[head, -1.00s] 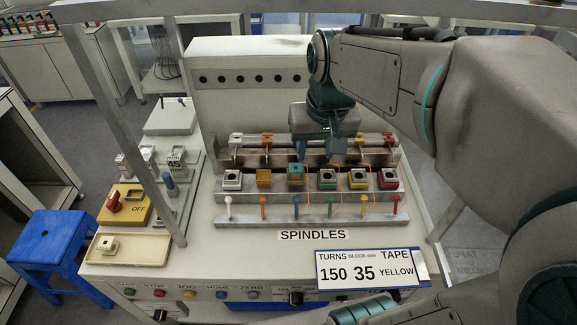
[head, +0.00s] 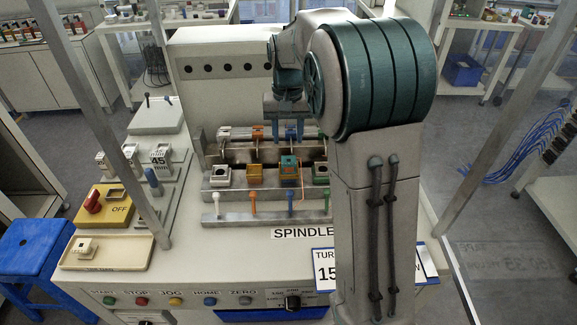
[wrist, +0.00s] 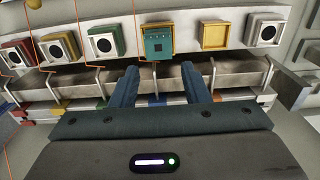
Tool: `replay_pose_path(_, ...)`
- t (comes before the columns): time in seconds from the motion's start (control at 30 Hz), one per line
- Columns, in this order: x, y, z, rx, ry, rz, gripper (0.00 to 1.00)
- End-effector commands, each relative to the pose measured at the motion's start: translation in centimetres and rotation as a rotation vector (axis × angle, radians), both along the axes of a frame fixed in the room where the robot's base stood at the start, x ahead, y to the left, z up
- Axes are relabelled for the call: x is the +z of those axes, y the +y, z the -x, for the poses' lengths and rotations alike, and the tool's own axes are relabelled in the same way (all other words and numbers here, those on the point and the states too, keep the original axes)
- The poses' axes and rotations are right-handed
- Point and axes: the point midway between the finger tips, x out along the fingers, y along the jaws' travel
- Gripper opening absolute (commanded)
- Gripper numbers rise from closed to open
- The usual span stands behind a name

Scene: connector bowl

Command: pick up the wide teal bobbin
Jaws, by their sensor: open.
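The teal bobbin (head: 289,162) sits in the row of spindle blocks, with an orange-yellow body or holder around and under its teal top. It also shows in the wrist view (wrist: 158,46), top centre, framed in yellow. My gripper (head: 288,108) is above and behind the row in the head view. In the wrist view my gripper (wrist: 159,70) is open and empty, its two blue fingers spread on either side of the bobbin's line. The fingertips appear apart from the bobbin.
A white block (head: 220,173) and an orange block (head: 255,173) stand left of the bobbin; a green block (head: 320,172) is close on its right. Upright wire guides and a metal rail (head: 262,219) with coloured pegs flank the row. My arm hides the right end.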

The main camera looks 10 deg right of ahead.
Motion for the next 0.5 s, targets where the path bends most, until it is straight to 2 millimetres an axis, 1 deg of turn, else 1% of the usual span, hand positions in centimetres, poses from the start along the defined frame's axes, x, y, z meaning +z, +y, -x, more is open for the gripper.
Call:
replay_pose_path(0.03, -1.1, 0.0, 0.1, 0.000, 0.005, 0.000, 0.42)
replay_pose_path(0.1, -2.2, 0.0, 0.1, 0.000, 0.004, 0.000, 0.42)
replay_pose_path(0.2, -3.3, 0.0, 0.1, 0.001, 0.001, 0.000, 0.42)
replay_pose_path(0.37, -4.3, 0.0, 0.1, 0.001, 0.002, 0.000, 0.42)
replay_pose_path(0.5, -6.2, -0.1, 0.4, 0.001, 0.003, 0.000, 0.42)
